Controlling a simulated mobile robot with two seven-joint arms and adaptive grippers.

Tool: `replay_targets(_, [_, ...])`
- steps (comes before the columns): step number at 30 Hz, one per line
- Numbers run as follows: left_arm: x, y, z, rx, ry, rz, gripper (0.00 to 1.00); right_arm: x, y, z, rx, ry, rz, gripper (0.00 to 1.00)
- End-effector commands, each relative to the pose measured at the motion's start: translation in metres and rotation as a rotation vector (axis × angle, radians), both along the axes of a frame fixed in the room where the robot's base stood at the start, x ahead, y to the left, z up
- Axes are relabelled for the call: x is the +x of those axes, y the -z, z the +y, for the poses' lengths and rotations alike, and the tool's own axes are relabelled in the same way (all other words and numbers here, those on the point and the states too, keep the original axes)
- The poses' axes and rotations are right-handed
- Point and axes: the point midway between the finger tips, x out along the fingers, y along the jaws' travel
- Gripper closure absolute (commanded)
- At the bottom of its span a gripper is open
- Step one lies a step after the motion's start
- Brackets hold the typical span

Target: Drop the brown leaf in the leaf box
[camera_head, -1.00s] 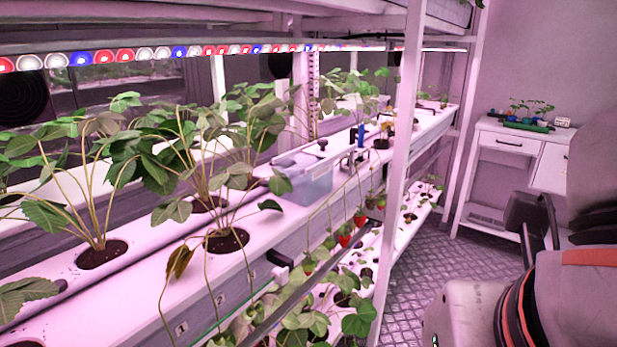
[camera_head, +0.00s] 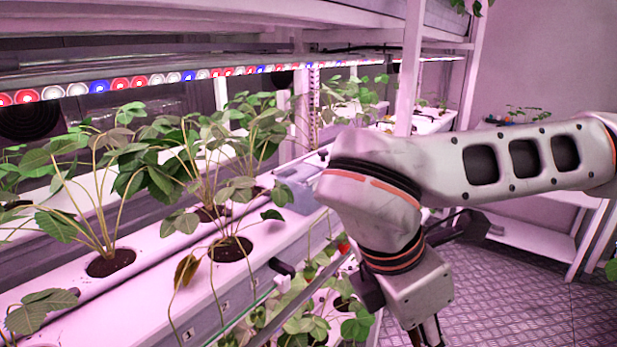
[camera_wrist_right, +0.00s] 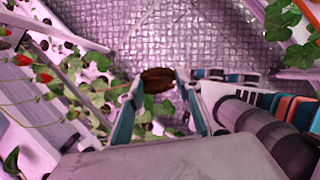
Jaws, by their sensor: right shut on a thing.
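My right gripper (camera_wrist_right: 160,86) is shut on a dark brown leaf (camera_wrist_right: 158,78), held between its fingertips in the right wrist view. In the head view, the end of the right gripper (camera_head: 430,332) is cut off at the bottom edge, and the leaf in it cannot be seen. A pale, translucent box (camera_head: 297,187), seemingly the leaf box, stands on the rack behind my right arm, which hides part of it. Another brownish leaf (camera_head: 185,269) hangs from a front plant. My left gripper is not in view.
Strawberry plants grow from holes in the white trough (camera_head: 130,318) at left. A lower row with red berries (camera_wrist_right: 44,77) lies beside the right gripper. Lamps (camera_head: 120,84) line the shelf above. The textured floor (camera_head: 500,290) is clear at right.

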Motion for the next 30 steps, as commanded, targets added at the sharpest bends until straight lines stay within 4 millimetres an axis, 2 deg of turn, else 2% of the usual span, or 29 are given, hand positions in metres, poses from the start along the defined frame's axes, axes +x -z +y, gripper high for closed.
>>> replay_targets(1, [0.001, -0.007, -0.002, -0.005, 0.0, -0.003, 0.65, 0.015, 0.009, -0.013, 0.0, 0.165, 0.005, 0.85])
replay_targets(4, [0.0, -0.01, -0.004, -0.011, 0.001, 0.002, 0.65, 0.04, 0.036, -0.041, -0.001, 0.47, 0.006, 0.85])
replay_targets(6, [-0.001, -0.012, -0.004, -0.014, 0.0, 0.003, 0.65, 0.052, 0.052, -0.06, 0.0, 0.638, 0.004, 0.85])
replay_targets(10, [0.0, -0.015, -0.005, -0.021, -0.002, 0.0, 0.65, 0.065, 0.075, -0.087, 0.002, 0.843, 0.001, 0.85])
replay_targets(16, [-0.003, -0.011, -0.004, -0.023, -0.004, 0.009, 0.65, 0.07, 0.088, -0.102, 0.003, 0.954, -0.002, 0.85])
replay_targets(24, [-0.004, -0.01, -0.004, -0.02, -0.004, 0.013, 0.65, 0.07, 0.089, -0.102, 0.004, 0.956, -0.001, 0.85])
replay_targets(25, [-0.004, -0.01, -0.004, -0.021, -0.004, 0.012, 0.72, 0.07, 0.089, -0.102, 0.004, 0.957, -0.002, 0.85])
replay_targets(30, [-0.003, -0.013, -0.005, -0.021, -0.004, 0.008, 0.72, 0.071, 0.088, -0.102, 0.004, 0.955, -0.002, 0.85])
